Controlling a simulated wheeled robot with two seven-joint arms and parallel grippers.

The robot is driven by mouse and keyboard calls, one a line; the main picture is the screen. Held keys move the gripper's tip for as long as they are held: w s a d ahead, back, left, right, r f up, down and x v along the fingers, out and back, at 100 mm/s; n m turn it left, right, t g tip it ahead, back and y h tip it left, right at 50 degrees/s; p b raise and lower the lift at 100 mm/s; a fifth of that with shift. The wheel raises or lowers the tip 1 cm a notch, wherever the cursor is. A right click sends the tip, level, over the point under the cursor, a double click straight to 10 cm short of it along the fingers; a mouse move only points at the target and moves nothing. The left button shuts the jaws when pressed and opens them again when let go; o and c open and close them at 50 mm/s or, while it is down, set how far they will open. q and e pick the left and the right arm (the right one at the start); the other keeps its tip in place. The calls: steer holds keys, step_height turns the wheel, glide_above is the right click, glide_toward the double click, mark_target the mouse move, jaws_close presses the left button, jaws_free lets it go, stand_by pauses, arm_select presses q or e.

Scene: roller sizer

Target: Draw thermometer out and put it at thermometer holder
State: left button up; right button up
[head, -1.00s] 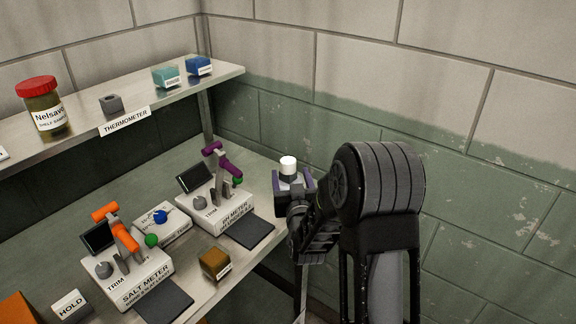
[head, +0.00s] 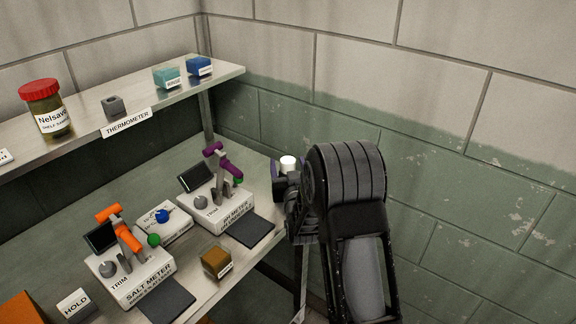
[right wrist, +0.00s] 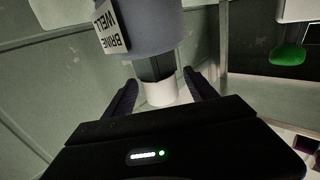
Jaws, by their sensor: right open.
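The thermometer holder is a small grey block with a hole (head: 114,105) on the shelf, above a THERMOMETER label. A white cap (head: 288,161), apparently the thermometer's top, shows at my right gripper (head: 284,180) in the head view. In the right wrist view the white cap (right wrist: 160,93) sits between the two open fingers, with a gap visible on each side. A dark stem (right wrist: 155,67) runs from it to a grey cylinder labelled BRINE WELL (right wrist: 150,28). Whether the stem goes inside the well is unclear. My left gripper is out of view.
The shelf holds a red-lidded jar (head: 44,108), a teal block (head: 167,77) and a blue block (head: 199,66). Below on the bench stand the salt meter (head: 130,275), the pH meter (head: 217,208) and a brown block (head: 216,262). A wall lies right of my arm.

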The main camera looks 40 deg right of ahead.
steer(key=shift+c, duration=0.5)
jaws_close()
stand_by(0.4)
